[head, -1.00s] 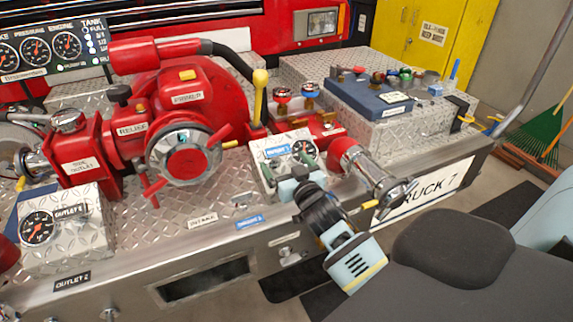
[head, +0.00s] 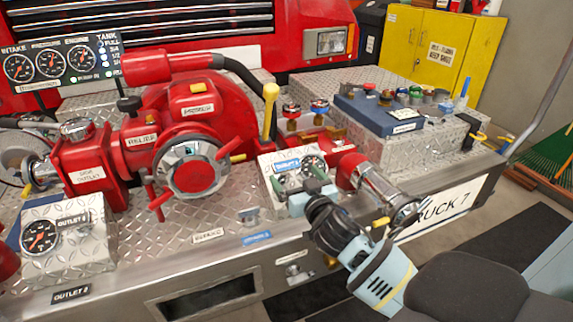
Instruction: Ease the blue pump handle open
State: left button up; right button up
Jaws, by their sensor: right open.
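The red pump (head: 203,115) stands on the metal bumper. A small blue round knob (head: 319,105) sits behind and to the right of the pump, beside a red one. It is the only blue handle I can make out, and I cannot tell whether it is turned. My right gripper (head: 297,180) is open and empty. Its fingers are in front of the white Outlet 1 gauge box (head: 268,163) and partly cover it. The gripper is nearer and lower than the blue knob, apart from it. My left gripper is not in view.
A yellow-topped lever (head: 270,108) rises right of the pump. A red outlet with a chrome end (head: 372,185) juts out close to the right of my gripper. A blue tray (head: 375,112) with small parts lies on the right deck. A yellow cabinet (head: 430,55) stands behind.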

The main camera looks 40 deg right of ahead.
aim_at(287, 164)
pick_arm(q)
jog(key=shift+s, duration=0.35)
pick_arm(e)
jog(key=shift+x, duration=3.45)
jog(key=c, duration=1.4)
jog(key=shift+s+a+r+p, duration=0.15)
jog(key=shift+s+r+p, duration=0.25)
jog(key=shift+r+p, duration=0.25)
jog(key=shift+s+a+r+p, duration=0.1)
jog(key=shift+s+r+p, duration=0.35)
jog(key=shift+r, duration=0.3)
jog(key=shift+s+a+r+p, duration=0.15)
jog(key=shift+s+r+p, duration=0.15)
jog(key=shift+r+p, duration=0.4)
jog(key=o, duration=1.4)
jog(key=shift+s+r, duration=0.1)
jog(key=shift+s, duration=0.05)
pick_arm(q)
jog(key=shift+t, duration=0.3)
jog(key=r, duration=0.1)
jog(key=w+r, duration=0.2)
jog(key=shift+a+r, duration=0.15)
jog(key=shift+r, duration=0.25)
